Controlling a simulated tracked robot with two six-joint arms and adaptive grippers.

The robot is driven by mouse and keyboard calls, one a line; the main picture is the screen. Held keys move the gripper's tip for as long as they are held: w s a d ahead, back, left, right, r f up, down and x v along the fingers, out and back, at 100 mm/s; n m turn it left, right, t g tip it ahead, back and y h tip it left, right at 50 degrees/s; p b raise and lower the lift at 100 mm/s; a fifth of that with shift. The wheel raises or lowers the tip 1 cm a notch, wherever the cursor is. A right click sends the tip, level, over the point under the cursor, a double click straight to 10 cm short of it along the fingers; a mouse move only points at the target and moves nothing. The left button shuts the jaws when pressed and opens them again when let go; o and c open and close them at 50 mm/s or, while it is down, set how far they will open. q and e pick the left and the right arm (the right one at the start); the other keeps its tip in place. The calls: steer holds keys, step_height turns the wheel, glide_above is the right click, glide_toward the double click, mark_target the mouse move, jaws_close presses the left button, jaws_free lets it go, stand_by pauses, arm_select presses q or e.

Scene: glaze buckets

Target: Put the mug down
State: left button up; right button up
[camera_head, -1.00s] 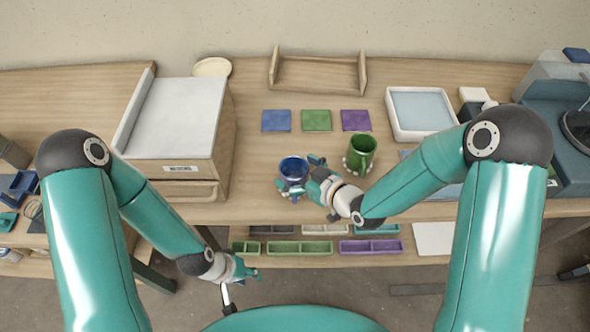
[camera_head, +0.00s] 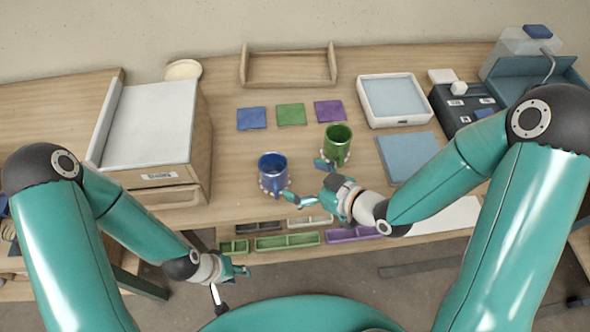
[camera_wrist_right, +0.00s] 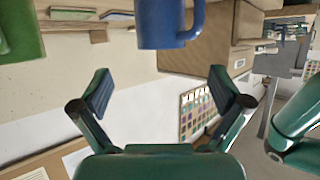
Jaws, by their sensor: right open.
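The blue mug (camera_head: 272,178) stands upright on the wooden table, left of a green mug (camera_head: 337,146). My right gripper (camera_head: 305,182) is open and empty, to the right of the blue mug, with one finger near the mug's lower right side. In the right wrist view the blue mug (camera_wrist_right: 160,22) is at the top, handle to the right, beyond the open fingertips (camera_wrist_right: 163,88) and apart from them. Part of the green mug (camera_wrist_right: 22,32) shows at the left edge. My left gripper (camera_head: 236,270) is low, in front of the table; its fingers are too small to read.
Blue (camera_head: 252,118), green (camera_head: 291,114) and purple (camera_head: 328,110) tiles lie behind the mugs. A white tray (camera_head: 364,115) is at the back right, a drawer box (camera_head: 160,172) to the left. Shallow trays (camera_head: 286,241) sit below the table's front edge.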

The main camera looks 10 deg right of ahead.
steer(key=s+d+f+m+g+h+p, duration=0.2)
steer(key=s+f+m+g, duration=0.2)
steer(key=s+f, duration=0.3)
steer(key=s+d+f+m+g+h+p, duration=0.3)
steer(key=s+f+m+g, duration=0.2)
steer(key=s+f+m, duration=0.1)
steer(key=shift+s+d+f+m+p, duration=0.2)
steer(key=shift+s+f+m+p, duration=0.25)
steer(key=shift+s, duration=0.45)
